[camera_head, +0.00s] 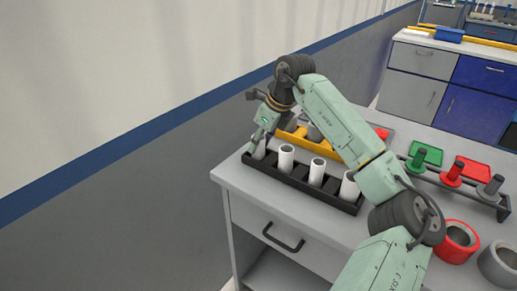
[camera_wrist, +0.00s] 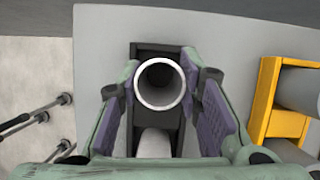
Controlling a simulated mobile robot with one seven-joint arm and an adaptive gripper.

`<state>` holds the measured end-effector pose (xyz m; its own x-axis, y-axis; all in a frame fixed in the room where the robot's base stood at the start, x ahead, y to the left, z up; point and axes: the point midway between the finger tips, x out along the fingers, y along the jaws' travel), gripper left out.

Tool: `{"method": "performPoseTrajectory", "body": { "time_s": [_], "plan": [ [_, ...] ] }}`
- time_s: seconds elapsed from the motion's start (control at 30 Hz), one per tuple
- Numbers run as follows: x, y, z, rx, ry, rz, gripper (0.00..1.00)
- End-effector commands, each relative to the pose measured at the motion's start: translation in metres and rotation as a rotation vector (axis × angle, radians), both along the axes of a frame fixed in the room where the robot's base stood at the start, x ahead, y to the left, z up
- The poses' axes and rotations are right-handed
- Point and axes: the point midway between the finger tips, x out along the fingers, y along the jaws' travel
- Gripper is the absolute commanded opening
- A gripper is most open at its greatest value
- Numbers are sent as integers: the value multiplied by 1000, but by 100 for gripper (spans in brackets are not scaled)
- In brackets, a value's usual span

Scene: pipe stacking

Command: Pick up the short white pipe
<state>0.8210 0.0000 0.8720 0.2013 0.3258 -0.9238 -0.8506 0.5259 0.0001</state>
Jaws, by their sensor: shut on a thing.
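The short white pipe (camera_wrist: 160,84) stands upright between the purple pads of my gripper (camera_wrist: 161,92) in the wrist view, its round open top facing the camera. It is at the end of the black rack (camera_wrist: 160,47). In the head view my gripper (camera_head: 258,140) reaches down at the rack's far left end, shut on the pipe (camera_head: 259,152), which is partly hidden by the fingers. I cannot tell whether the pipe's base still rests in the rack.
More white pipes (camera_head: 317,172) stand in the black rack (camera_head: 290,180). A yellow rack (camera_head: 342,156) lies right behind it. Red and green trays (camera_head: 427,155), a peg stand (camera_head: 447,185) and a red ring (camera_head: 456,241) are on the right. The table's left edge is close.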

Motion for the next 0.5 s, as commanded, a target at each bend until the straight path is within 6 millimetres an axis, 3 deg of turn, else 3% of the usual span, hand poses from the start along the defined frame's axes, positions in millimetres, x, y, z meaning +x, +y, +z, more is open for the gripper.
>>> {"method": "performPoseTrajectory", "body": {
  "time_s": [0.5],
  "plan": [
    [1,-1,10,-1,-2,-1,9]
  ]
}}
